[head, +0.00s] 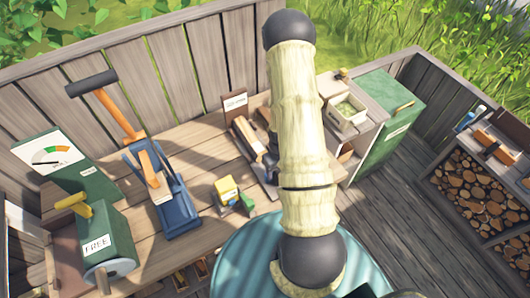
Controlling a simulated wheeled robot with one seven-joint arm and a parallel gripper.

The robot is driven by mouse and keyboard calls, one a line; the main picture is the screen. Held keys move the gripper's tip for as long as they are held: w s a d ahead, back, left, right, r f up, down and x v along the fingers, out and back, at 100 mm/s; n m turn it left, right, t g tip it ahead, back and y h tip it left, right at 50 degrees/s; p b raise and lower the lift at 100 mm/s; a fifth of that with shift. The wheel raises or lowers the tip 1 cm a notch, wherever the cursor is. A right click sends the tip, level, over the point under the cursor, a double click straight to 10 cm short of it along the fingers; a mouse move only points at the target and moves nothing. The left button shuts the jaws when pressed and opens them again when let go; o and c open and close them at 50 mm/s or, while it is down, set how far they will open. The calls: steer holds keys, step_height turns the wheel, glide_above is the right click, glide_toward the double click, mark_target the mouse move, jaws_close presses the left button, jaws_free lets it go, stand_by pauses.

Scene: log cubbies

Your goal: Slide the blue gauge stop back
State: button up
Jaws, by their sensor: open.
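I cannot make out a separate blue gauge stop for certain. A blue metal frame (178,212) stands on the wooden bench at left centre, with an orange lever (118,110) with a dark grip rising from it. Right of it, a wooden fixture with an upright labelled board (235,104) is partly hidden behind my arm. My arm rises through the middle of the head view and covers part of the bench. My gripper is not in view.
A green box marked FREE (108,243) and a green panel with a dial (58,155) stand at left. Small yellow and green blocks (227,190) lie mid-bench. A green cabinet (392,108) stands right of my arm; log cubbies (478,195) are far right. Deck boards between are clear.

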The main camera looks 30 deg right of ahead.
steer(key=shift+r+p, duration=2.1)
steer(key=shift+r, duration=1)
step_height(320, 180, up, 17)
steer(key=b, duration=0.2)
steer(key=shift+r+b, duration=0.15)
steer(key=shift+b, duration=0.15)
steer(key=s+a+r+t+b, duration=0.1)
steer(key=s+a+b, duration=0.1)
steer(key=a, duration=0.5)
steer(key=s+a+r+t+b, duration=0.1)
steer(key=s+a, duration=0.1)
steer(key=a, duration=0.4)
steer(key=shift+s+a+r+t+b, duration=0.3)
steer(key=shift+a+b, duration=0.1)
